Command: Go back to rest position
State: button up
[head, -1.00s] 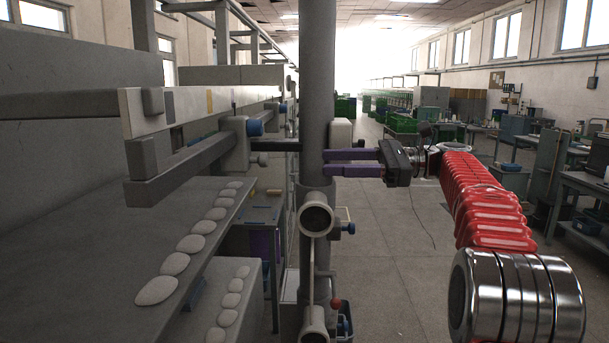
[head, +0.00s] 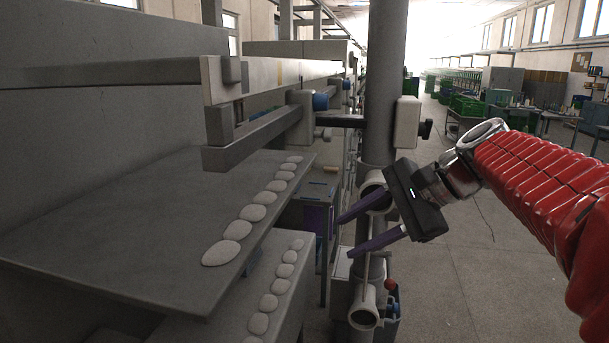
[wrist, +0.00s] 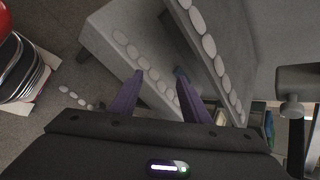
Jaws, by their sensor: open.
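My gripper (head: 345,237) is open and empty, with two purple fingers on a dark body. In the head view it hangs right of centre, tilted with its fingers pointing down and left. The fingers overlap the grey upright post (head: 385,90) and its round tube ends (head: 362,318); I cannot tell whether they touch. My red-sleeved arm reaches it from the right. In the wrist view the two fingers (wrist: 159,71) stand apart with nothing between them, above grey panels carrying rows of pale oval pads (wrist: 222,75).
The winder's grey shelf (head: 110,235) with pale oval pads fills the left, under a long horizontal beam (head: 225,80). A white box with a dark knob (head: 406,122) sits on the post above my gripper. Open floor (head: 490,280) lies to the right; workbenches stand farther back.

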jog(key=s+d+f+n+h, duration=0.3)
jog(key=s+f+n, duration=0.3)
jog(key=s+f, duration=0.3)
jog(key=s+d+f+n+t+h, duration=0.1)
jog(key=s+d+f+n+h, duration=0.2)
jog(key=s+f, duration=0.6)
jog(key=s+n+h, duration=0.2)
jog(key=n, duration=0.1)
jog(key=shift+d+t+h, duration=0.15)
jog(key=shift+t+h, duration=0.15)
jog(key=shift+h, duration=0.1)
dwell(1.2)
jog(key=c, duration=0.3)
